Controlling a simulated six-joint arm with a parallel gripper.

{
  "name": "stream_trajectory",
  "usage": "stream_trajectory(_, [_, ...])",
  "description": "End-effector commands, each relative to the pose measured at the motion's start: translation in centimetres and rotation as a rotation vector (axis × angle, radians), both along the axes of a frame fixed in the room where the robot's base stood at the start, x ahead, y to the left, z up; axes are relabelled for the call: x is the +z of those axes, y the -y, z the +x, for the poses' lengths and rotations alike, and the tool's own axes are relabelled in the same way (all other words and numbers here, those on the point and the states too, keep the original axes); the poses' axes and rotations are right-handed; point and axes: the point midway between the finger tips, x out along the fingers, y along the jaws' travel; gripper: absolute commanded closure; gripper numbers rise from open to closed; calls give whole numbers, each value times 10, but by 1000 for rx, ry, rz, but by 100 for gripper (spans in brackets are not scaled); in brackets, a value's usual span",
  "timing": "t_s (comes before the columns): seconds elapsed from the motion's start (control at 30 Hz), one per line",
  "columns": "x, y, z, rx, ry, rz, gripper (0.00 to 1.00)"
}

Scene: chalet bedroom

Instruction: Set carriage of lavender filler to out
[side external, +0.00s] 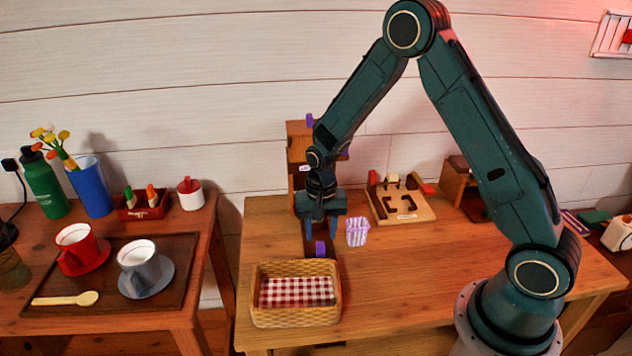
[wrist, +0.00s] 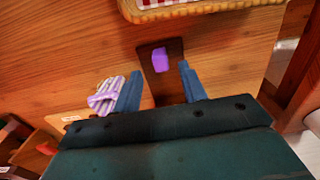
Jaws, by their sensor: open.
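The filler is a wooden upright (side external: 297,150) with lavender parts (side external: 310,120) at the back of the table, partly hidden behind my arm. A dark brown base strip (wrist: 174,88) runs forward from it and carries a lavender block (side external: 320,248) near its front end. The block also shows in the wrist view (wrist: 160,60). My gripper (side external: 321,226) points down over the strip, behind the block. In the wrist view its two blue fingers (wrist: 160,84) are apart with nothing held between them, and the block lies just beyond their tips.
A purple-and-white striped bag or cup (side external: 357,232) stands close right of my gripper. A wicker basket (side external: 296,313) with checked cloth sits in front of the strip. A wooden tray with cutouts (side external: 402,205) lies behind right. The table's right front is clear.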

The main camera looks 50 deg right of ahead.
Motion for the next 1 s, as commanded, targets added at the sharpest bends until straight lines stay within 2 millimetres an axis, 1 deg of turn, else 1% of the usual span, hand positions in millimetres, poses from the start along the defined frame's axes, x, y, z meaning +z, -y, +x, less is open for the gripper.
stream_trajectory(0.03, [9, 0, 1, 0, 4, 0, 58])
stream_trajectory(0.3, [50, -1, 0, 1, 2, 1, 58])
stream_trajectory(0.5, [72, -1, 0, 1, 1, 1, 58])
stream_trajectory(0.7, [79, -1, 0, 1, -1, 2, 58])
stream_trajectory(1.0, [80, -1, 0, 1, -1, 1, 58])
